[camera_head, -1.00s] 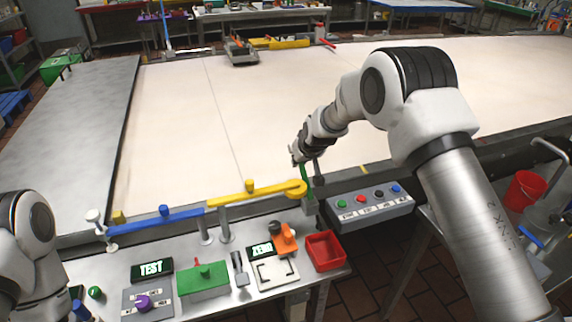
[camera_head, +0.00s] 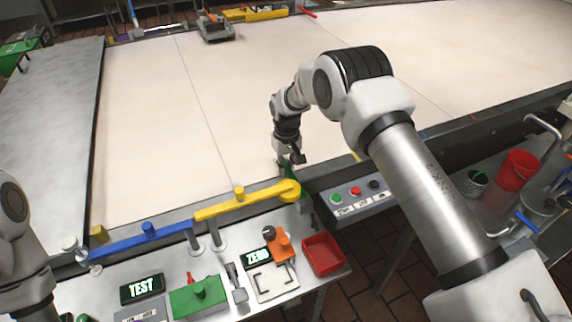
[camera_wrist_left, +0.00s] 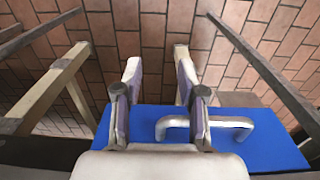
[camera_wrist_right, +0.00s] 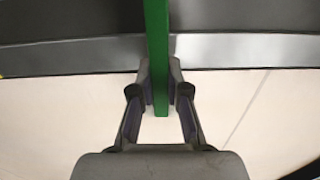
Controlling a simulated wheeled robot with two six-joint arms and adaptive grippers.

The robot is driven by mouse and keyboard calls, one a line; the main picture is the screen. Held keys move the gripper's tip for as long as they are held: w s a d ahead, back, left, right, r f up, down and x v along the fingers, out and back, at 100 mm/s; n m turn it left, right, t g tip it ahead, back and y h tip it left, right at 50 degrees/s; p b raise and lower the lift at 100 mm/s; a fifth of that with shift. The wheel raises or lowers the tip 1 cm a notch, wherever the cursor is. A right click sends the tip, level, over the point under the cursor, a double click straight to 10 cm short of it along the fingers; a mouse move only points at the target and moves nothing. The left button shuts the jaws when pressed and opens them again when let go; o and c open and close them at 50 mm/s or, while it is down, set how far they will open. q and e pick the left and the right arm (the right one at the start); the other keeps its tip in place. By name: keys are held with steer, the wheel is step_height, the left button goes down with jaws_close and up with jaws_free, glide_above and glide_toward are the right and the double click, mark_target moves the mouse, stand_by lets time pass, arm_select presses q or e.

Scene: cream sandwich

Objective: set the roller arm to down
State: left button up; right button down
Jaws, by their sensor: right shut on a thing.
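A green bar (camera_head: 287,171), which I take to be the roller arm or its handle, stands beside the round end of the yellow arm (camera_head: 245,203) and leans over the pale belt. My right gripper (camera_head: 290,157) is shut on the green bar. In the right wrist view the green bar (camera_wrist_right: 157,40) runs down between the fingertips of that gripper (camera_wrist_right: 159,75). My left gripper (camera_wrist_left: 157,70) is open and empty in the left wrist view, over a blue panel (camera_wrist_left: 255,150) with a grey handle. Its fingers are outside the head view.
A blue arm (camera_head: 140,238) continues the yellow one leftward. The front bench holds a green box (camera_head: 198,298), an orange device (camera_head: 281,243) and a red tray (camera_head: 323,255). A button panel (camera_head: 345,208) is to the right. The pale belt (camera_head: 150,120) is largely clear.

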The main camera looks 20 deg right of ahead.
mark_target(286, 165)
steer(key=shift+f, duration=0.2)
stand_by(0.3)
steer(key=c, duration=1.1)
jaws_free()
steer(key=shift+r, duration=0.1)
steer(key=r, duration=1.2)
steer(key=shift+w, duration=0.25)
